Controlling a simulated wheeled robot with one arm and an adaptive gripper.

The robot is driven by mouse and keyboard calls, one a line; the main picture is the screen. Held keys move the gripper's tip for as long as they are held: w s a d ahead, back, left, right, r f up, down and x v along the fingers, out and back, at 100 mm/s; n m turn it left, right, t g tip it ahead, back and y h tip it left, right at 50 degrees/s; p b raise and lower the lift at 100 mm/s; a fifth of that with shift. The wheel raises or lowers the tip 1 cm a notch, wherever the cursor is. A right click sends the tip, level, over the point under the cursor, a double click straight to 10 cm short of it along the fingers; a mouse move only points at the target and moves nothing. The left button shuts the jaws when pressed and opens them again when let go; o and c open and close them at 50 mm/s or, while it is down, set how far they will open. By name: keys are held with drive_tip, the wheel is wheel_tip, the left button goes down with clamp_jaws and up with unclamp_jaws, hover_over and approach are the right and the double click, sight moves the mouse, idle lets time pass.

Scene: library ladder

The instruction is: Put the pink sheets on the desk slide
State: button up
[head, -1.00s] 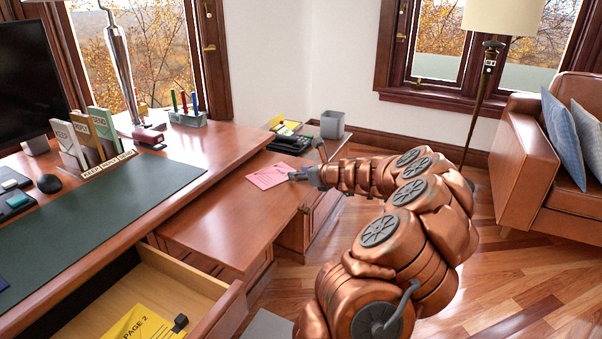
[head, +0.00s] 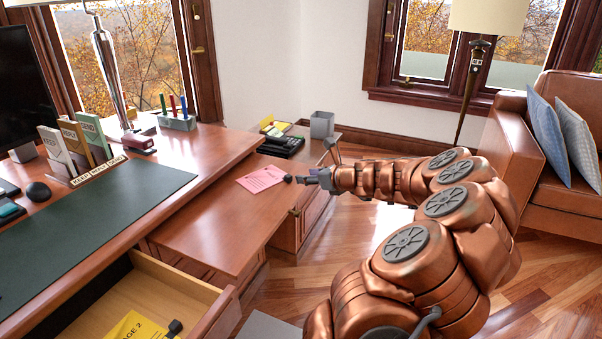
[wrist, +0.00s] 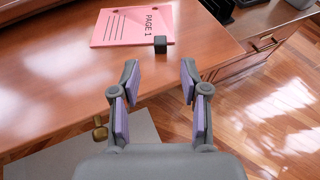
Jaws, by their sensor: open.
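The pink sheets (head: 261,179) lie flat on the pulled-out wooden desk slide (head: 205,222), near its far right end. In the wrist view the pink sheets (wrist: 131,27) read "PAGE 1", and a small dark clip (wrist: 160,44) sits at their near right corner. My gripper (head: 308,178) is open and empty, just right of the sheets and apart from them. In the wrist view my gripper (wrist: 158,85) has its purple-padded fingers spread, with the slide's edge beneath them and the sheets beyond.
An open drawer (head: 200,296) holds a yellow "PAGE 2" sheet (head: 138,327) with a dark clip. A black tray (head: 281,145) and a grey bin (head: 322,124) stand behind the slide. The slide's near part is clear. A leather armchair (head: 510,140) is at right.

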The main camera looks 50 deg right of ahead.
drive_tip(key=shift+v, duration=1.65)
drive_tip(key=w+a+r+n+g+y+p, duration=0.15)
drive_tip(key=a+r+n+y+p, duration=0.3)
drive_tip(key=a, duration=0.75)
drive_tip(key=a+r+n+g+y+p, duration=0.1)
drive_tip(key=a+r+n+g+p, duration=0.3)
drive_tip(key=a+n, duration=0.65)
drive_tip(key=w+a+r+n+g+y+p, duration=0.15)
drive_tip(key=a+r+n+p, duration=0.3)
drive_tip(key=a, duration=1.05)
drive_tip(key=s+a+r+n+g+p, duration=0.4)
drive_tip(key=s+a+n+g+p, duration=0.15)
drive_tip(key=s+a+n, duration=0.6)
drive_tip(key=s+d+r+n+g+h+p, duration=0.1)
drive_tip(key=s+d+r+n+h+p, duration=0.1)
drive_tip(key=s, duration=0.6)
drive_tip(key=s+d+r+n+g+h+p, duration=0.1)
drive_tip(key=s+d+r+n+h+p, duration=0.1)
drive_tip(key=s, duration=0.6)
drive_tip(key=n+h+p, duration=0.1)
drive_tip(key=n+p, duration=0.1)
drive_tip(key=p, duration=0.1)
drive_tip(key=shift+r+g+h, duration=0.2)
drive_tip(key=shift+g+h, duration=0.1)
drive_tip(key=shift+g, duration=0.05)
